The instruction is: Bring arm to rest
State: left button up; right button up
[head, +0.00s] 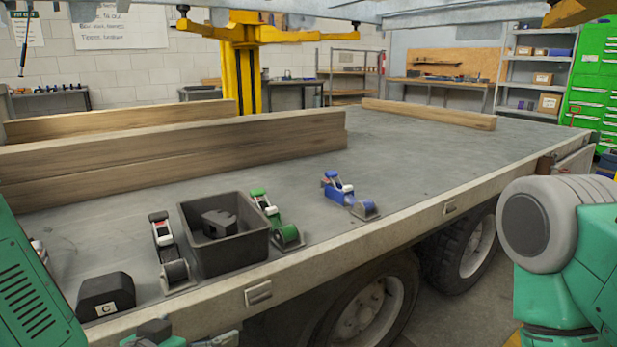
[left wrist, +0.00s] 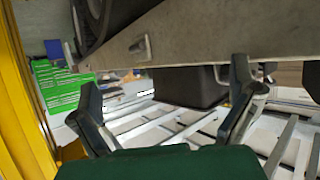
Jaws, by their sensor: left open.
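My left gripper (head: 182,336) shows only in part at the bottom of the head view, outside and below the trailer's near edge. In the left wrist view its two dark fingers (left wrist: 165,110) stand wide apart with nothing between them that it holds. That view appears upside down, with the trailer edge (left wrist: 190,45) across the top and a dark bin (left wrist: 190,86) beyond the fingers. My left forearm fills the lower left corner of the head view. My right arm shows at the right edge, but its gripper is out of the picture.
On the trailer deck (head: 410,140) stand a black bin (head: 247,249) with a dark part inside, a black block marked C (head: 105,296), and ratchet straps in white (head: 161,236), green (head: 288,237) and blue (head: 338,188). Wooden beams (head: 180,145) lie behind. Wheels (head: 372,307) sit below the edge.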

pick_arm(q)
jog(key=s+a+f+g+y, duration=0.1)
jog(key=s+a+f+g, duration=0.15)
jog(key=s+f, duration=0.5)
jog(key=s+a+f+g, duration=0.2)
jog(key=s+f+g, duration=0.25)
jog(key=f, duration=0.55)
jog(key=s+a+f+n+g+y, duration=0.1)
jog(key=s+a+f+g, duration=0.15)
jog(key=s, duration=0.45)
jog(key=s+a+f+n+g+y, duration=0.1)
jog(key=s+a+f+g, duration=0.2)
jog(key=s, duration=0.4)
notch_tip(320, 180, up, 11)
jog(key=p, duration=1.2)
jog(key=shift+r+t, duration=0.15)
jog(key=shift+t, duration=0.2)
jog(key=shift+d, duration=0.1)
